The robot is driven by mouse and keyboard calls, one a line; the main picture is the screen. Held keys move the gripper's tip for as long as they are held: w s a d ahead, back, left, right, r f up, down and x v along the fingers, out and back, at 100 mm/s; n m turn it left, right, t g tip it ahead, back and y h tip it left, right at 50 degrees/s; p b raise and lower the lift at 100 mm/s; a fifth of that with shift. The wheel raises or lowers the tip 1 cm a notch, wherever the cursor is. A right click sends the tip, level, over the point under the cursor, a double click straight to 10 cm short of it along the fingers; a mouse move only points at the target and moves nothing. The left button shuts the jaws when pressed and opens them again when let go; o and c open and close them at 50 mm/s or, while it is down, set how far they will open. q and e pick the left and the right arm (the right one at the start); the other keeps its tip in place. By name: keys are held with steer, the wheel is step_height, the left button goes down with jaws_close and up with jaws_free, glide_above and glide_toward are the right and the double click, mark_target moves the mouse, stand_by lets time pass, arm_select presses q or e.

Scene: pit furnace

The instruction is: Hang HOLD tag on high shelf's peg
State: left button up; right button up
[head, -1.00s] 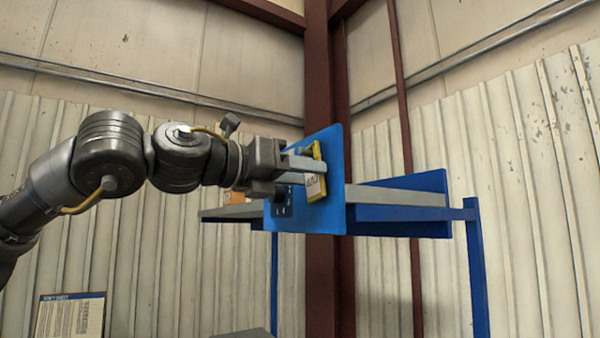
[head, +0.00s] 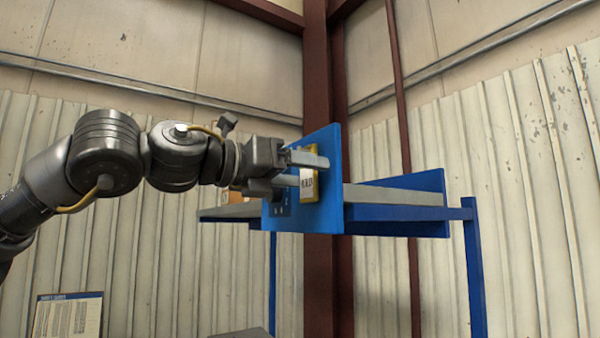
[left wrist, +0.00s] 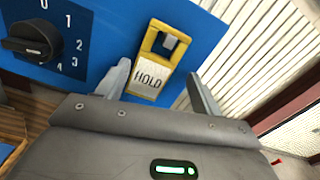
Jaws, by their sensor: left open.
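The yellow HOLD tag (head: 309,187) is against the blue end panel (head: 331,190) of the high shelf. In the left wrist view, the tag (left wrist: 149,79) hangs with its open yellow frame around a grey peg (left wrist: 170,42), a little tilted in the picture, its white HOLD label facing my gripper. My left gripper (head: 312,172) is open in front of the panel. In the left wrist view, its fingers (left wrist: 160,74) stand apart on either side of the tag, with gaps to it. My right gripper is not in view.
A black rotary knob (left wrist: 34,40) with numbers is on the panel beside the tag. The grey shelf board (head: 390,196) and blue post (head: 474,270) extend to the right. A notice board (head: 68,314) is at the lower left, before corrugated wall.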

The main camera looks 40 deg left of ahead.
arm_select(q)
steer(key=shift+s+a+f, duration=0.1)
steer(key=shift+s, duration=0.3)
steer(key=b+v, duration=0.4)
steer(key=v, duration=0.6)
steer(key=shift+w, duration=0.15)
